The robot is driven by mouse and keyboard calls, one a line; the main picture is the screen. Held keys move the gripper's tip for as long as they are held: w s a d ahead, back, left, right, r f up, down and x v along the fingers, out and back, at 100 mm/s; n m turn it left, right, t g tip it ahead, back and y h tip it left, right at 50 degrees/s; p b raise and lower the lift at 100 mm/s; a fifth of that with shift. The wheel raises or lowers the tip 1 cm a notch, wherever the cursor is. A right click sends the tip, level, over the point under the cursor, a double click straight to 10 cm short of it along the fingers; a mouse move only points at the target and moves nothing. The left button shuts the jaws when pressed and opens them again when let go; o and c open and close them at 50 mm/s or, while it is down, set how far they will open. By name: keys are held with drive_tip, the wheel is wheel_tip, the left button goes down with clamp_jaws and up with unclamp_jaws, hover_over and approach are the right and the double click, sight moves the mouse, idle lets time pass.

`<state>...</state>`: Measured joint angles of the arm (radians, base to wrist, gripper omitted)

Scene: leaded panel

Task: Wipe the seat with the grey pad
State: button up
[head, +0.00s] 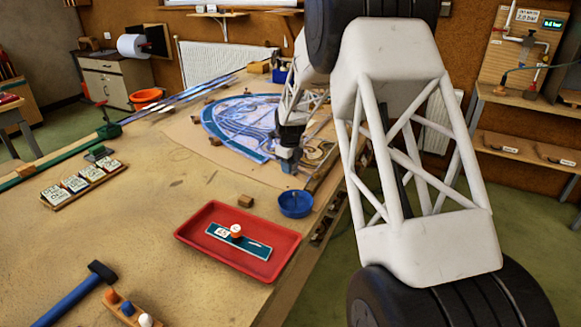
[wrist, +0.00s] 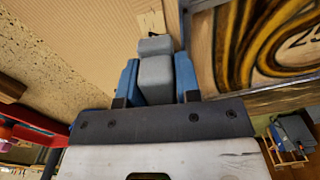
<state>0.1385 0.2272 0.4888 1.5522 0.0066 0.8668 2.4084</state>
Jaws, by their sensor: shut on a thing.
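The grey pad (wrist: 156,80) is a small block between the two blue fingers of my gripper (wrist: 158,72) in the wrist view. The fingers touch it on both sides. In the head view my gripper (head: 287,163) is low over the right end of the leaded panel, and the pad cannot be made out there. The panel (head: 232,118) lies on brown paper, with a blue curved border and many fine lines. I cannot tell which part is the seat, or whether the pad touches a surface.
A blue bowl (head: 295,204) stands close to my gripper. A hammer (head: 75,295) lies front left. A swirl-patterned wooden board (wrist: 265,45) borders the gripper's right side. The bench's middle is mostly clear.

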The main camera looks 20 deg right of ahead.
sight(276, 167)
drive_tip(key=shift+a, duration=0.1)
drive_tip(key=shift+w+a, duration=0.45)
drive_tip(key=shift+w, duration=0.25)
drive_tip(key=shift+w+a, duration=0.4)
drive_tip(key=shift+w, duration=0.25)
drive_tip(key=shift+w, duration=0.1)
drive_tip(key=shift+w+a, duration=0.45)
drive_tip(key=shift+w, duration=0.2)
drive_tip(key=shift+w+a, duration=0.45)
drive_tip(key=shift+w, duration=0.2)
drive_tip(key=shift+f, duration=0.1)
drive_tip(key=shift+s+d, duration=0.45)
drive_tip(key=shift+s, duration=0.3)
drive_tip(key=shift+s+d, duration=0.45)
drive_tip(key=shift+s, duration=0.25)
drive_tip(key=shift+s+d, duration=0.5)
drive_tip(key=shift+s, duration=0.2)
drive_tip(key=shift+s+d, duration=0.45)
drive_tip(key=shift+s, duration=0.2)
